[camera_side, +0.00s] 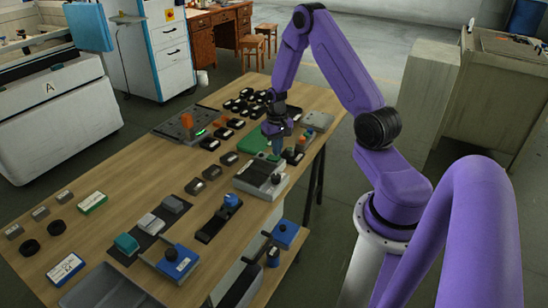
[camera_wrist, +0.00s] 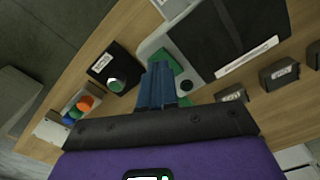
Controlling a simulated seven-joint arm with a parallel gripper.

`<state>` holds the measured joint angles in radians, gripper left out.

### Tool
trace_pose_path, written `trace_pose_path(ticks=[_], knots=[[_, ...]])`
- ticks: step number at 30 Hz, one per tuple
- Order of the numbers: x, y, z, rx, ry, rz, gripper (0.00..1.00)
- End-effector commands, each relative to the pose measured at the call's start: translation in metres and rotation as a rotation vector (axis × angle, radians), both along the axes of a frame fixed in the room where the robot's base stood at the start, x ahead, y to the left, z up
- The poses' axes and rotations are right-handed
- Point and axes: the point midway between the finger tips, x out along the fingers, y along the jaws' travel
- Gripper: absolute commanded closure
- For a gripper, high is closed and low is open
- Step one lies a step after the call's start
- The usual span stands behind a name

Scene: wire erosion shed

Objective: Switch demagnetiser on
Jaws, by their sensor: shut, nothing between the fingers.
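A pale grey unit with a dark top plate, which looks like the demagnetiser (camera_side: 250,186), lies near the table's right edge in the side view. In the wrist view, its black plate (camera_wrist: 228,38) carries a white label strip I cannot read. A green part (camera_wrist: 180,64) and a small dark round spot (camera_wrist: 186,86) show at its near end, beside my fingers. My gripper (camera_side: 275,150) points down over that end, shut and empty; its blue fingers (camera_wrist: 157,75) partly hide the green part. I cannot tell whether they touch, nor the switch's position.
A black box with a green button (camera_wrist: 116,84) stands close left of my fingers in the wrist view. Small black labelled boxes (camera_side: 212,172) stand left of the unit in the side view. A black base with a blue knob (camera_side: 220,215) is in front. Bare wood (camera_side: 130,205) lies at left.

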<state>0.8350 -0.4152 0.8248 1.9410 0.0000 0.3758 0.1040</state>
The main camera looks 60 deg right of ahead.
Motion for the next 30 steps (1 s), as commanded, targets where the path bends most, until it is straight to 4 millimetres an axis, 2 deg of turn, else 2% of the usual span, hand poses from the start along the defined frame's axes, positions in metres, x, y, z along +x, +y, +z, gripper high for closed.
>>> trace_pose_path(ticks=[30], knots=[[0.0002, -0.0001, -0.0092, 0.000, 0.000, 0.000, 1.00]])
